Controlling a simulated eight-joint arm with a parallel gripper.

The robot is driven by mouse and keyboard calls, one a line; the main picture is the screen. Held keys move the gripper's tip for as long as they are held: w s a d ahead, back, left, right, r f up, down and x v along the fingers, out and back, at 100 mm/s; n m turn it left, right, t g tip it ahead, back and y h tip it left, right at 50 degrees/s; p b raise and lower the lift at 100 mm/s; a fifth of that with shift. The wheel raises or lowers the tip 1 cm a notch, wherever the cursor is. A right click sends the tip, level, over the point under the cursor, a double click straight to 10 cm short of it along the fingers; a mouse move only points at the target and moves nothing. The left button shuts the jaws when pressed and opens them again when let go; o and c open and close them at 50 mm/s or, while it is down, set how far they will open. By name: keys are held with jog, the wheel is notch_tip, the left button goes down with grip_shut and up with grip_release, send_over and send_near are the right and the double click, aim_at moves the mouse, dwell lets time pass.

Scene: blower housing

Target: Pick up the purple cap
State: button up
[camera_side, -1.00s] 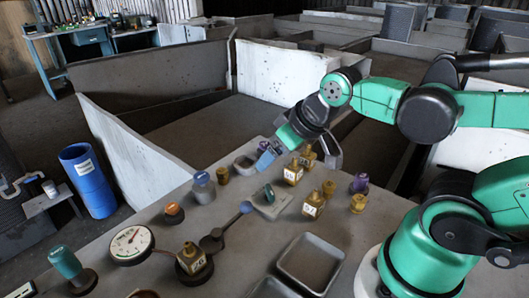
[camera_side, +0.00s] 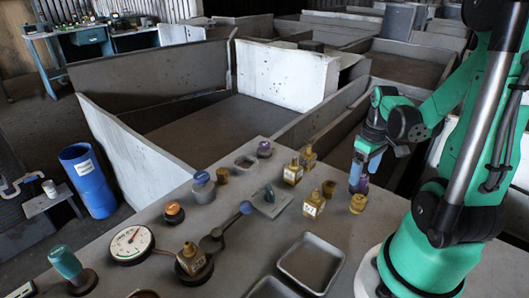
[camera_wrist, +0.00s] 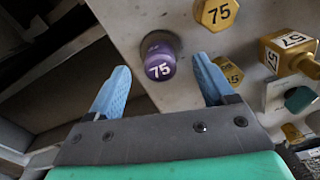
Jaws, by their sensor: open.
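My gripper (camera_side: 364,178) points down over this cap. Its blue fingers are spread wide, and in the wrist view the cap appears between the two fingertips (camera_wrist: 161,78) with space on both sides. Nothing is held. A second purple cap (camera_side: 264,149) stands farther left, near the table's back edge.
A gold hex cap marked 75 (camera_wrist: 216,13) and gold blocks (camera_wrist: 290,50) stand close to the purple cap. An empty square grey tray (camera_side: 311,264) lies toward the front. A dial gauge (camera_side: 130,244) and a lever (camera_side: 225,230) are farther left.

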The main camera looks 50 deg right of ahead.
jog(key=shift+f, duration=1.25)
grip_shut()
